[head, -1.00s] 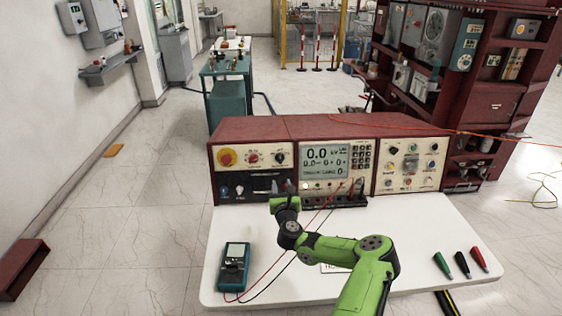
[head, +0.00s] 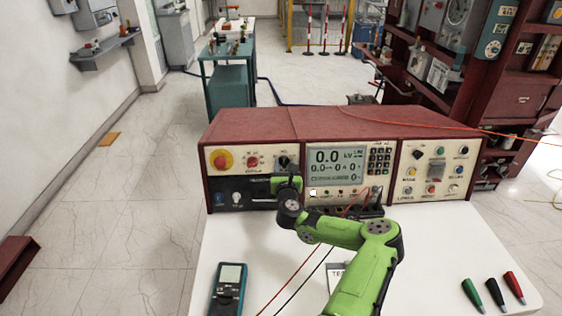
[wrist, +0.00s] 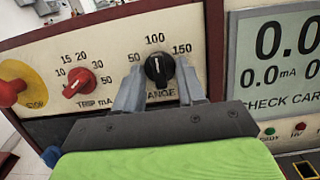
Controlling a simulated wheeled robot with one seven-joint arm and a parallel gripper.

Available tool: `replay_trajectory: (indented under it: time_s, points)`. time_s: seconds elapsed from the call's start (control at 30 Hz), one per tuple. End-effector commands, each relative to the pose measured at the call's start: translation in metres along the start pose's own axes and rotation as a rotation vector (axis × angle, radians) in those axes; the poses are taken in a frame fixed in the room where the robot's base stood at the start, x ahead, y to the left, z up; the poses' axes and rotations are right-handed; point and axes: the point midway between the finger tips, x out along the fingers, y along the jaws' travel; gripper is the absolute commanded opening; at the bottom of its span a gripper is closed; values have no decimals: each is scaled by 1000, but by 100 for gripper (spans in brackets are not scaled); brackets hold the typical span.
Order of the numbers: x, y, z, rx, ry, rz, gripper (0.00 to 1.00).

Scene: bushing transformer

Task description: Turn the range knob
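The range knob (wrist: 160,68) is black with a pale pointer line directed up toward the 100 mark. The scale around it reads 50, 100 and 150. In the head view the range knob (head: 284,161) sits on the left panel of the red console (head: 270,122), just above my gripper (head: 288,178). In the wrist view my gripper (wrist: 160,72) has its two grey fingers spread, one on each side of the knob's lower part. Small gaps seem to show between fingers and knob; whether they touch is unclear. The lower part of the RANGE label is partly covered.
Left of the range knob are a red trip knob (wrist: 78,82) and a red stop button on yellow (wrist: 12,88). The display (head: 336,164) reads 0.0 kV. A multimeter (head: 229,290) with leads and several coloured probes (head: 493,293) lie on the white table (head: 440,250).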

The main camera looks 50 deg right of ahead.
Motion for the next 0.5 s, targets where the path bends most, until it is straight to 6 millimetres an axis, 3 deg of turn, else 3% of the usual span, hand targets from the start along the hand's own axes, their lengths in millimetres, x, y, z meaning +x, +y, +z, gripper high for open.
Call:
replay_trajectory:
  time_s: [0.17,0.43,0.5]
  points:
    - [0,0,1,0,0,0,39]
    - [0,0,1,0,0,0,0]
    - [0,0,1,0,0,0,0]
